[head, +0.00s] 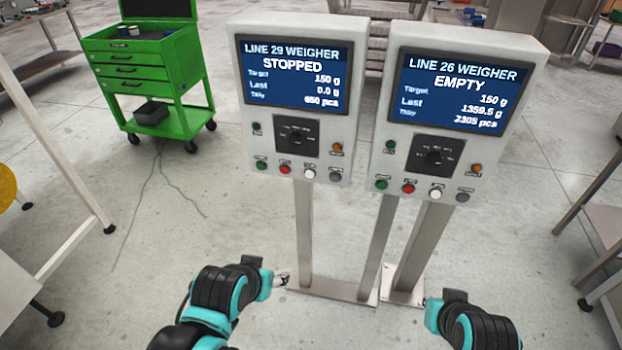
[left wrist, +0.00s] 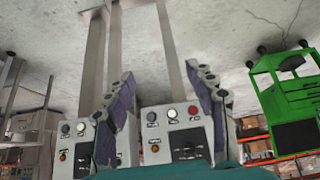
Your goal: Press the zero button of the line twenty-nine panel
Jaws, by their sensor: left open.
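The line 29 weigher panel (head: 293,95) stands upright on a post, its screen reading "STOPPED", 0.0 g last. Below the screen are a dial (head: 297,135), an orange button (head: 336,148) and a bottom row of green (head: 261,166), red (head: 285,169), white (head: 309,173) and grey (head: 335,176) buttons. The button labels are too small to read. My left gripper (head: 281,280) is below the panel, apart from it. In the left wrist view its open, empty fingers (left wrist: 160,105) frame the panel (left wrist: 182,130), seen upside down. My right gripper (head: 426,302) is low at the right, mostly hidden by its wrist.
The similar line 26 weigher panel (head: 455,95), reading "EMPTY", stands close on the right. Posts and base plates (head: 335,290) are between my arms. A green tool cart (head: 145,65) is at the back left. Tables edge both sides; the floor before the panels is clear.

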